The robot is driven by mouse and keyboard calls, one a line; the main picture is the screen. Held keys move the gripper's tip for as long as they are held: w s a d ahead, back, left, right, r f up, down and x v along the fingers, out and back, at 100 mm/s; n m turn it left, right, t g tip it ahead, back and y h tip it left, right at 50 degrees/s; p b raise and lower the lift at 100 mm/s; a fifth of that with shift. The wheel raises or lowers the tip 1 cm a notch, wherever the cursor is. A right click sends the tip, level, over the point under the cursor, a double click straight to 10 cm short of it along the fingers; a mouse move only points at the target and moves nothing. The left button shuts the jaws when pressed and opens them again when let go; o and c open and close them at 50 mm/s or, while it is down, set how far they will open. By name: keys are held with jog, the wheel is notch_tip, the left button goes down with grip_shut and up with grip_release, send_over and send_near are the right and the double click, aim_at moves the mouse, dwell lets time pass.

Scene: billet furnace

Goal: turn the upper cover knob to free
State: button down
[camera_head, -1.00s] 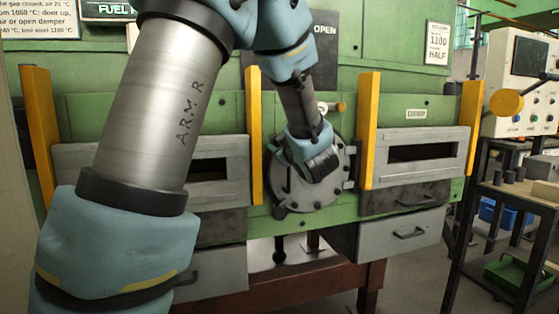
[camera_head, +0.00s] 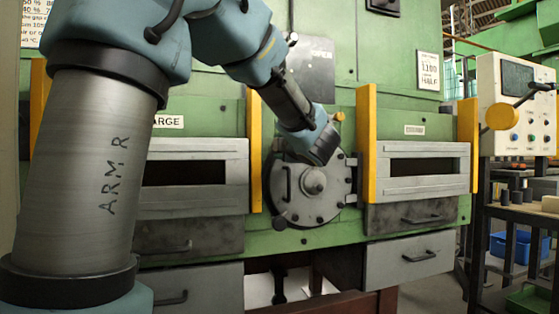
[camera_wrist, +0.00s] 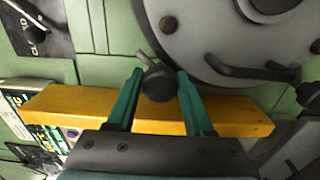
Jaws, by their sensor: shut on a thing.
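The upper cover knob (camera_wrist: 158,88) is dark and round, with a short lever pointing up and left in the wrist view. My gripper (camera_wrist: 158,74) has its two teal fingers on either side of the knob, shut on it. The round grey cover (camera_wrist: 220,45) lies beside the knob, up and right in the wrist view. In the head view the cover (camera_head: 334,198) is flat against the green furnace front, with a hub in its middle. My wrist (camera_head: 322,142) hangs over its upper edge there, and my fingers and the held knob are hidden.
A second dark knob (camera_head: 279,223) sits at the cover's lower left. Another yellow post (camera_head: 366,145) stands right of the cover. A control panel (camera_head: 515,105) and bench are farther right.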

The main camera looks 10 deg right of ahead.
jog(key=shift+f+n+b, duration=0.15)
jog(key=shift+n+b, duration=0.35)
jog(key=shift+b, duration=0.05)
jog(key=shift+c, duration=1.6)
grip_release()
jog(key=s+d, duration=0.1)
jog(key=s, duration=0.9)
jog(key=shift+s+d, duration=0.15)
jog(key=shift+s, duration=0.2)
